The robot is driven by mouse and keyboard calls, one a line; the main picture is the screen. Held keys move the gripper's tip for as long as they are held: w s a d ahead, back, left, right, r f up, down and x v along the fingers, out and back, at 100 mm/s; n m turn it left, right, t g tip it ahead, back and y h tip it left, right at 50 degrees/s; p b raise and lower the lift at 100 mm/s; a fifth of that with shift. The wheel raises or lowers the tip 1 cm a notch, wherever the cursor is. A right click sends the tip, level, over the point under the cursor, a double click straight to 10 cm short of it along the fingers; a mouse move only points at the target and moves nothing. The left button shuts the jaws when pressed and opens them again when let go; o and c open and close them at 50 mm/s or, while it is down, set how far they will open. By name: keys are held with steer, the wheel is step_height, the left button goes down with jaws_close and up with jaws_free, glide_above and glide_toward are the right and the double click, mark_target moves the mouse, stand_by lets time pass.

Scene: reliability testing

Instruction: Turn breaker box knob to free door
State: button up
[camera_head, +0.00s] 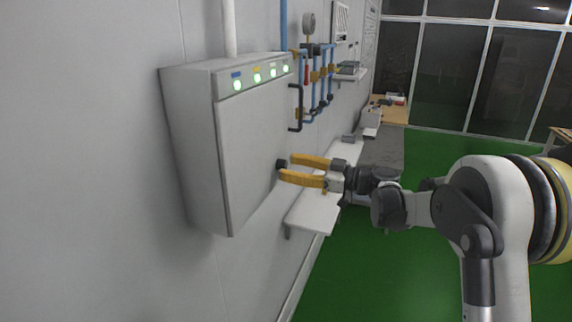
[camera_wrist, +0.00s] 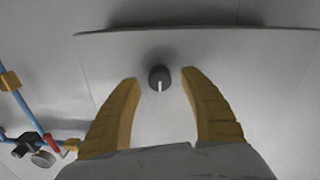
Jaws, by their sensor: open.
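The breaker box (camera_head: 255,150) is a grey-white box on the wall at the left, with a shut door and a row of green lights on top. Its dark round knob (camera_head: 281,165) sits near the door's right edge. In the wrist view the knob (camera_wrist: 160,78) shows a white mark pointing down in the picture. My gripper (camera_head: 286,167) has two yellow fingers and is open, with its tips close to the knob. In the wrist view my gripper (camera_wrist: 160,76) has one finger on each side of the knob, with gaps between them and it.
A black door handle (camera_head: 296,108) stands above the knob on the right. Blue pipes with valves and a gauge (camera_head: 309,22) are on the wall beyond. A white shelf (camera_head: 314,212) juts from the wall below the box.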

steer(key=shift+w+a, duration=0.25)
steer(key=shift+a, duration=0.45)
jaws_close()
